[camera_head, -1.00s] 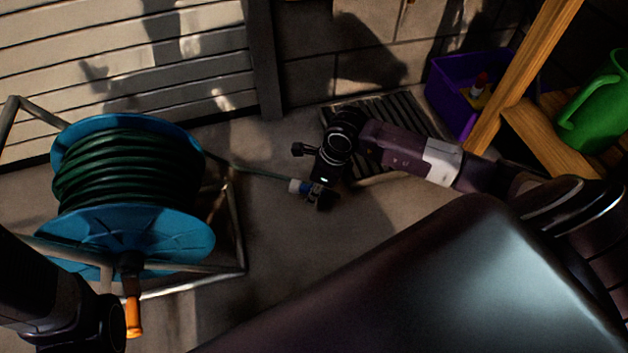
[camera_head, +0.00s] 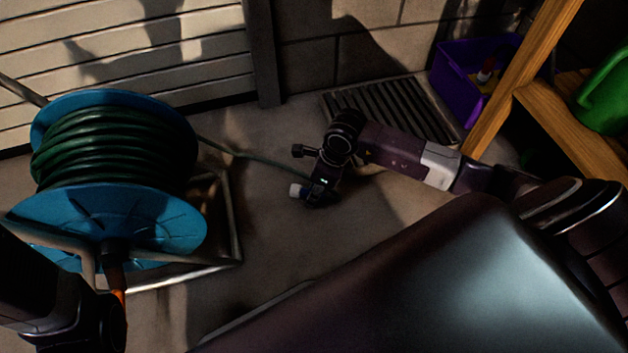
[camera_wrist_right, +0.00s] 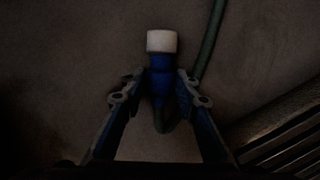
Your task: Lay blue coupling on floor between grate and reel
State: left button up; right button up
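The blue coupling (camera_wrist_right: 161,78) with its white end (camera_wrist_right: 163,41) is between the fingers of my right gripper (camera_wrist_right: 160,88), which look closed in on it. In the head view my right gripper (camera_head: 318,190) is low over the floor, with the white end (camera_head: 296,190) poking out to its left. The green hose bends back sharply behind the coupling. The reel (camera_head: 115,165) stands to the left and the floor grate (camera_head: 415,105) lies to the upper right. Contact between coupling and floor cannot be told. Only part of my left arm shows, at the lower left.
Bare concrete floor (camera_head: 265,225) lies between the reel's metal frame and the grate. A purple bin (camera_head: 455,85), a wooden shelf frame (camera_head: 525,75) and a green watering can (camera_head: 605,95) stand at the right. A slatted door closes off the back left.

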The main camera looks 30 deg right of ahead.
jog(key=o, duration=0.3)
jog(key=shift+r, duration=0.1)
jog(key=v, duration=1.2)
jog(key=shift+s, duration=0.1)
